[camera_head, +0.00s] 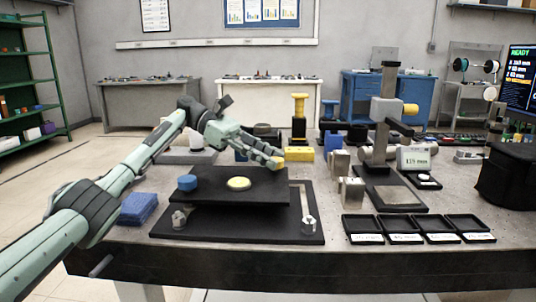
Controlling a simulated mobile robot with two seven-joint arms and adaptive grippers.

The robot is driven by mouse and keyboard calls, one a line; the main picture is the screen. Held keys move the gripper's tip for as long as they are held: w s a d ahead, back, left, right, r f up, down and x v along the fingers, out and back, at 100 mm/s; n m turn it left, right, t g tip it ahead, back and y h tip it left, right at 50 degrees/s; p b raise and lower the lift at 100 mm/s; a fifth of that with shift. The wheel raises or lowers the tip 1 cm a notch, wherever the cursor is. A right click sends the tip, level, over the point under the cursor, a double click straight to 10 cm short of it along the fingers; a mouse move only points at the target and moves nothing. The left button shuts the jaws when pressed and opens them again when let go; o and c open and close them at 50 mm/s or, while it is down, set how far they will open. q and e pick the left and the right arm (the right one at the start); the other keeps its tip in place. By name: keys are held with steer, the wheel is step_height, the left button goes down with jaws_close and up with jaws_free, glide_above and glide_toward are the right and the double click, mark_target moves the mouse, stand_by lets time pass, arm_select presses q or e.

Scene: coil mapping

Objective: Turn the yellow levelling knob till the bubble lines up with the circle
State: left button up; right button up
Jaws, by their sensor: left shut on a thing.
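A black levelling plate (229,198) stands over a larger black base on the bench. A round yellow disc (238,183), probably the bubble level, sits on top of the plate; its bubble and circle are too small to make out. A blue knob (188,182) is at the plate's left. My left gripper (273,160) reaches in from the left over the plate's back right corner. It is shut on the yellow levelling knob (278,161), which is mostly hidden by the fingers. My right gripper is not in view.
A yellow block (299,154) lies just behind the gripper. Metal blocks (352,192) and a tall gauge stand (386,120) are to the right. Several black trays (406,239) line the front right edge. A blue sponge-like block (138,208) lies at the left.

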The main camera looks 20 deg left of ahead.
arm_select(q)
steer(key=shift+s+f, duration=0.1)
steer(key=shift+f, duration=0.4)
steer(key=o, duration=1.2)
steer(key=shift+r, duration=0.1)
steer(key=shift+c, duration=0.2)
steer(key=shift+r, duration=0.15)
steer(key=shift+a+r, duration=0.15)
steer(key=shift+a, duration=0.2)
steer(key=v, duration=0.5)
steer(key=shift+a+r, duration=0.15)
steer(key=shift+a, duration=0.2)
steer(key=shift+a+r, duration=0.15)
steer(key=shift+a, duration=0.3)
